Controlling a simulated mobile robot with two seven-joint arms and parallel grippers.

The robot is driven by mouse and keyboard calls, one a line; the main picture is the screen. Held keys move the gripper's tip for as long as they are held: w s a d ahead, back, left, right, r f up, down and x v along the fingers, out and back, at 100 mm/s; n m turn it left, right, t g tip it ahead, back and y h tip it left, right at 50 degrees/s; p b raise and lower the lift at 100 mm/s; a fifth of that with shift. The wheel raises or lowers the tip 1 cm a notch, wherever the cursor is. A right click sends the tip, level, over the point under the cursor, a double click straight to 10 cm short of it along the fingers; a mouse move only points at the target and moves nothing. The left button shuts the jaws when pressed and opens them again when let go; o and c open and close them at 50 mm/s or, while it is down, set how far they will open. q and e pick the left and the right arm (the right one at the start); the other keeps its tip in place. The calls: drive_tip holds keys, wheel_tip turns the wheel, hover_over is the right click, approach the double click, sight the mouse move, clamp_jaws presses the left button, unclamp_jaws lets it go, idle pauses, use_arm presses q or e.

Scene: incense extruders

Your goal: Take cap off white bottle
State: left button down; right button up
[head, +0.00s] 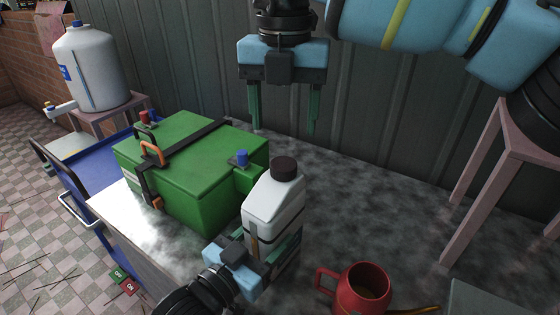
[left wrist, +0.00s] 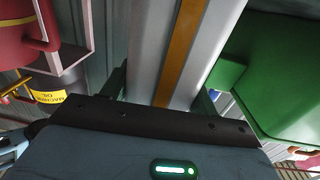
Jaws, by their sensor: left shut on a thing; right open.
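The white bottle (head: 273,209) stands upright on the grey mottled counter in the head view, with its dark brown cap (head: 285,168) on top. My left gripper (head: 262,268) is shut on the lower part of the bottle from the front left. In the left wrist view the bottle's pale side with an orange stripe (left wrist: 183,50) fills the middle between the fingers. My right gripper (head: 284,125) is open and empty, pointing down, above and behind the bottle, apart from the cap.
A green box (head: 190,160) with a black strap and blue-topped spout sits left of the bottle. A red mug (head: 362,290) stands at the front right. A pink stool (head: 510,140) is at the right, before the corrugated wall.

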sight(284, 163)
drive_tip(key=m, duration=1.3)
drive_tip(key=shift+f, duration=4)
drive_tip(key=shift+c, duration=0.2)
